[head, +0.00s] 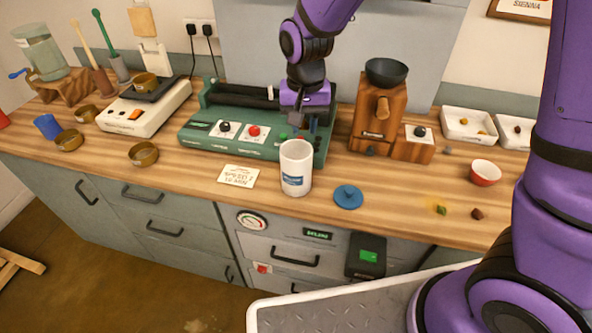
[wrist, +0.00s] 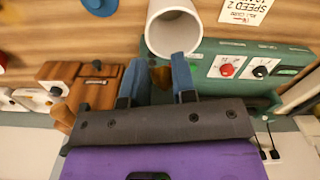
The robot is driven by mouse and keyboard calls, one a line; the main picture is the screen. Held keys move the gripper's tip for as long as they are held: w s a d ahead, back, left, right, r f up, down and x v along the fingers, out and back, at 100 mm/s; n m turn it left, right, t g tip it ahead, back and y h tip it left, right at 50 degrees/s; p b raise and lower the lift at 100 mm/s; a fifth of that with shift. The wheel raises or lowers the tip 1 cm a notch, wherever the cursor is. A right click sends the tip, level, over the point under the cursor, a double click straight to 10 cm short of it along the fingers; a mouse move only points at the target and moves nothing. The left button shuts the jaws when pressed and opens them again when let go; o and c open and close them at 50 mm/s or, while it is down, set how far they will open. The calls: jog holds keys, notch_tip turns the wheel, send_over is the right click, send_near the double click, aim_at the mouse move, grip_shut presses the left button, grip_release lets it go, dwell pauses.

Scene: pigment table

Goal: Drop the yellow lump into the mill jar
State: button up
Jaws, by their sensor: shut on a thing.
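The mill jar (head: 296,170) is a white cylinder with a blue label, standing upright and open at the front of the green machine. In the wrist view the jar (wrist: 153,32) shows its open mouth just beyond my fingertips. My gripper (head: 301,127) points down behind and above the jar's rim in the head view. The lump is outside the jar mouth. The head view does not show the held lump clearly.
A blue lid (head: 348,196) lies right of the jar, and a speed card (head: 238,175) lies left. The green machine (head: 215,132) and a wooden grinder (head: 373,115) stand close behind. A yellow-green lump (head: 441,209), a dark lump (head: 477,214) and a red bowl (head: 484,174) are at right.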

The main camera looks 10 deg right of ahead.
jog(key=shift+f, duration=0.7)
jog(key=o, duration=1)
jog(key=shift+r, duration=5.4)
